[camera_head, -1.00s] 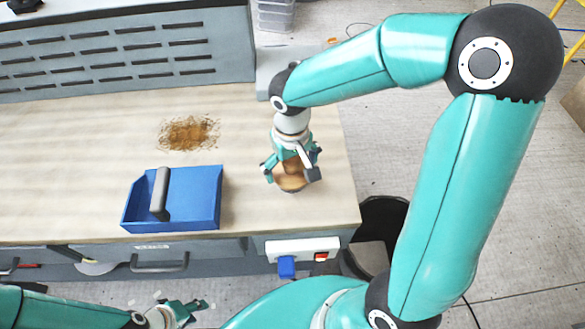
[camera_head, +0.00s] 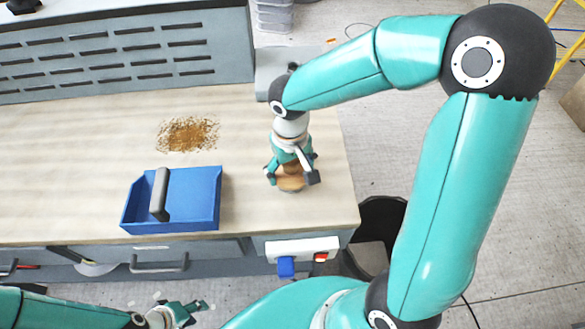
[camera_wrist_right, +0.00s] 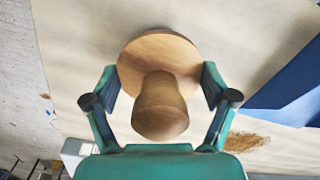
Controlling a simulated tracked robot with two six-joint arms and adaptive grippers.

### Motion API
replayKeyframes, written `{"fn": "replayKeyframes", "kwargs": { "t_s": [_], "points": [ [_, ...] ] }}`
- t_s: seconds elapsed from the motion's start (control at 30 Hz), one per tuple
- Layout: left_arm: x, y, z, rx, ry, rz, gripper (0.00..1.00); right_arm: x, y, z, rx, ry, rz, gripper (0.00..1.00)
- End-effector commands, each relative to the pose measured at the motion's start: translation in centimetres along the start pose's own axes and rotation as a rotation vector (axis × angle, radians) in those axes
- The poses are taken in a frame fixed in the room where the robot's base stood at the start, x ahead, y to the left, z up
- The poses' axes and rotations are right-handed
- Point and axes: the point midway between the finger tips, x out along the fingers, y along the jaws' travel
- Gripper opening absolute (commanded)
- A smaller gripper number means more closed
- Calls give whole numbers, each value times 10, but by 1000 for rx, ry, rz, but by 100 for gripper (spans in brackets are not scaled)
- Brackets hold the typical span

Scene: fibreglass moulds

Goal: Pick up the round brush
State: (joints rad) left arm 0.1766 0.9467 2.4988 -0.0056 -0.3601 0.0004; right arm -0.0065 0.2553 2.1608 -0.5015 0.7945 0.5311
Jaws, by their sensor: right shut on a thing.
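The round brush (camera_head: 290,181) has a wooden disc and a knob handle. It is upright near the right end of the workbench (camera_head: 60,180). My right gripper (camera_head: 291,176) reaches down over it from above, and its fingers are shut on the brush. In the right wrist view the brush (camera_wrist_right: 160,85) shows between the two fingers, which touch the sides of its disc. I cannot tell whether the brush rests on the bench or is slightly above it. My left gripper (camera_head: 184,312) is low in front of the bench, away from the brush; its finger opening is unclear.
A blue dustpan (camera_head: 195,205) with a grey handle lies left of the brush. A patch of brown debris (camera_head: 188,134) lies behind the dustpan. A slotted grey panel (camera_head: 120,50) closes the back. A dark bin (camera_head: 383,215) stands on the floor beyond the bench's right edge.

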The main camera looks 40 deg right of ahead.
Motion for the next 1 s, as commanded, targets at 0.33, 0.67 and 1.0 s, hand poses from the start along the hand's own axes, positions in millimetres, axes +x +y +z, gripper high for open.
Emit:
{"fn": "replayKeyframes", "kwargs": {
  "t_s": [0.33, 0.67, 1.0],
  "points": [
    [0, 0, 0, 0, 0, 0, 40, -35, -1, -2, 0, 7, -2, 45],
    [0, 0, 0, 0, 0, 0, 40, -113, -1, -1, 0, 9, -3, 45],
    [-1, 0, 0, 0, 0, 0, 40, -179, -1, -1, -1, 4, -2, 45]
  ]
}}
